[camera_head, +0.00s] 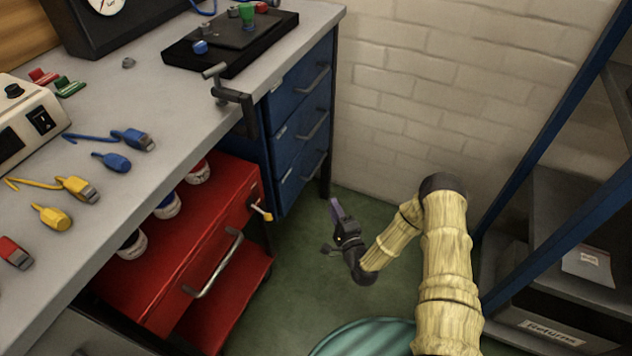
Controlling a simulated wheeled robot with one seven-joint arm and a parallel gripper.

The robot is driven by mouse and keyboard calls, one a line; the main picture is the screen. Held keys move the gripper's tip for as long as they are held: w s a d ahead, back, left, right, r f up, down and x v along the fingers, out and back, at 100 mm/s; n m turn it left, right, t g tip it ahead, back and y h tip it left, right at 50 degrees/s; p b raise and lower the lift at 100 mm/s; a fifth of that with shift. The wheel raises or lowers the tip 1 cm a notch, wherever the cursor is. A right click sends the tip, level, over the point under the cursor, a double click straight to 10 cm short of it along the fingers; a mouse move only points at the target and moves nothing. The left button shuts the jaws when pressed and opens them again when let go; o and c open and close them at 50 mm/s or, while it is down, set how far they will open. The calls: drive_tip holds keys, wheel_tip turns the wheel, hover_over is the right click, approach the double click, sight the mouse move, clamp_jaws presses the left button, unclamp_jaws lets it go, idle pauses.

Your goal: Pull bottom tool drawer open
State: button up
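A blue cabinet (279,158) under the workbench has three stacked drawers, each with a grey bar handle. Its bottom drawer (297,183) looks shut, flush with the ones above, and its handle (315,167) is in clear view. My gripper (331,226) hangs over the green floor, in front of and below the bottom drawer in the picture. Its fingers look spread apart with nothing between them. It appears clear of the handle.
A red tool cart (172,284) with a silver handle stands left of the cabinet, holding several small jars. The grey workbench (179,130) carries cables and devices. A dark shelf rack (560,205) stands at right. Green floor (300,285) lies open between.

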sight(316, 168)
drive_tip(key=shift+s+d+f+m+t, duration=0.1)
drive_tip(key=shift+s+f+m+t, duration=0.15)
drive_tip(key=shift+f+m+t, duration=0.2)
drive_tip(key=b+x, duration=0.2)
drive_tip(key=x, duration=0.6)
drive_tip(key=b+x, duration=0.2)
drive_tip(key=x, duration=0.7)
drive_tip(key=shift+w+f+b, duration=0.2)
drive_tip(key=shift+w+b, duration=0.1)
drive_tip(key=shift+b, duration=0.05)
clamp_jaws()
